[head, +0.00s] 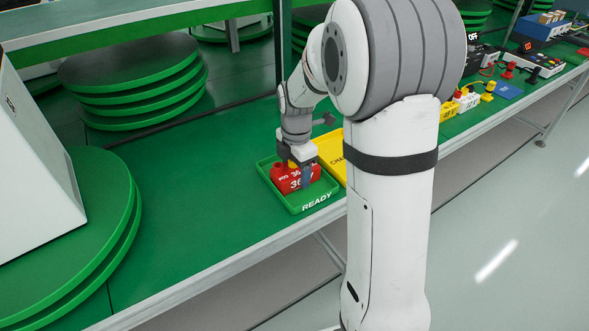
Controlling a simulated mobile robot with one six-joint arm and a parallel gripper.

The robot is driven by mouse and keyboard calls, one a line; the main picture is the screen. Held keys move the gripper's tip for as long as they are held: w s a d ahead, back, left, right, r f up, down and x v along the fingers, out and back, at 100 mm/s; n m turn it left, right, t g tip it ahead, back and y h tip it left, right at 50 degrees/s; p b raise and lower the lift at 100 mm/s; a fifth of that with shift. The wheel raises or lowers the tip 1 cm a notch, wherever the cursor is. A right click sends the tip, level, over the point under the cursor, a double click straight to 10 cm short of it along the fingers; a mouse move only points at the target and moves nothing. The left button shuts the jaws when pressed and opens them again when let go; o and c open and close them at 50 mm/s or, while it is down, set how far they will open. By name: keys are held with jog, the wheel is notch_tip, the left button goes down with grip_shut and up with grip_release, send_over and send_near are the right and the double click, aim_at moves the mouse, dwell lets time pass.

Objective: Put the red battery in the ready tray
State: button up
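The red battery (286,182) with white "36" markings is within the green ready tray (318,204) in the head view. The tray has "READY" in white on its front wall. My gripper (302,178) points down at the battery, with one finger in front of its near side. The far finger is hidden, so its grip on the battery is unclear. Whether the battery rests on the tray floor is also hard to tell.
A yellow tray (333,153) stands right beside the ready tray, partly behind my arm. Yellow (448,109) and white (467,99) batteries stand farther right. Stacked green discs (130,75) are at the back left. The green bench top (200,215) left of the tray is clear.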

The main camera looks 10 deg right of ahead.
aim_at(296, 168)
jog(key=shift+o, duration=1.4)
jog(key=shift+r, duration=0.1)
notch_tip(296, 168, up, 11)
jog(key=shift+r+p, duration=0.1)
jog(key=shift+p, duration=0.95)
jog(key=shift+r, duration=0.3)
jog(key=s+f+m+t, duration=0.2)
jog(key=s+m, duration=1.9)
jog(key=shift+a+m, duration=0.25)
jog(key=shift+m, duration=0.05)
